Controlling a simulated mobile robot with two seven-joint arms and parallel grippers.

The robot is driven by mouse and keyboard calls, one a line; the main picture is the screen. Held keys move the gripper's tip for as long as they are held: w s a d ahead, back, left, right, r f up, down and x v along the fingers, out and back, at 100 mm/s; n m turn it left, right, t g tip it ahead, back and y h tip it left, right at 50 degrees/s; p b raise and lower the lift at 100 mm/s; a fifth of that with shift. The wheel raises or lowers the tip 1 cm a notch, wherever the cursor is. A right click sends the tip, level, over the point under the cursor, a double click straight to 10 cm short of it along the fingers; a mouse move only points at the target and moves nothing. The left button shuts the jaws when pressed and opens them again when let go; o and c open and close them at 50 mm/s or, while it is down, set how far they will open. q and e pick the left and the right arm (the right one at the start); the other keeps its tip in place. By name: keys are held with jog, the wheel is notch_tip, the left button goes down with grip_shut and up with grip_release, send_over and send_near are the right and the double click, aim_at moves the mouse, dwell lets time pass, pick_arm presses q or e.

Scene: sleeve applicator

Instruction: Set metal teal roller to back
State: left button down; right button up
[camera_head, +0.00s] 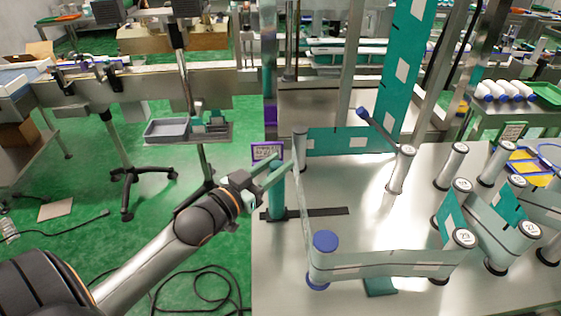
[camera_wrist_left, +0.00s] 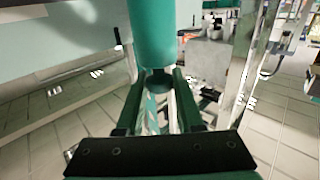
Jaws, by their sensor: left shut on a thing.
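The metal teal roller (camera_head: 277,200) stands upright at the left edge of the steel table, at the left end of a dark slot (camera_head: 322,212). My left gripper (camera_head: 275,174) reaches in from the left and is shut on the roller's upper part. In the left wrist view the roller (camera_wrist_left: 153,38) shows as a teal cylinder between the fingers (camera_wrist_left: 159,82) of the gripper. The gripper hides part of the roller in the head view. My right gripper is not in view.
A pale web runs past a blue-capped roller (camera_head: 325,242) to several numbered silver rollers, one being (camera_head: 402,170). A purple-framed sign (camera_head: 267,151) stands just behind the gripper. A teal labelled strip (camera_head: 350,141) crosses behind. Bare tabletop (camera_head: 370,225) lies right of the slot.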

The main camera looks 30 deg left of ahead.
pick_arm(q)
jog(key=shift+a+f, duration=0.1)
jog(key=shift+a, duration=0.05)
jog(key=c, duration=0.9)
grip_release()
jog(key=shift+c, duration=0.2)
jog(key=shift+o, duration=1.4)
jog(key=shift+s+a, duration=0.1)
jog(key=shift+s, duration=0.05)
jog(key=shift+o, duration=0.6)
jog(key=s+a, duration=0.1)
jog(key=s, duration=1.1)
jog(key=shift+s+a, duration=0.15)
jog(key=shift+a, duration=0.15)
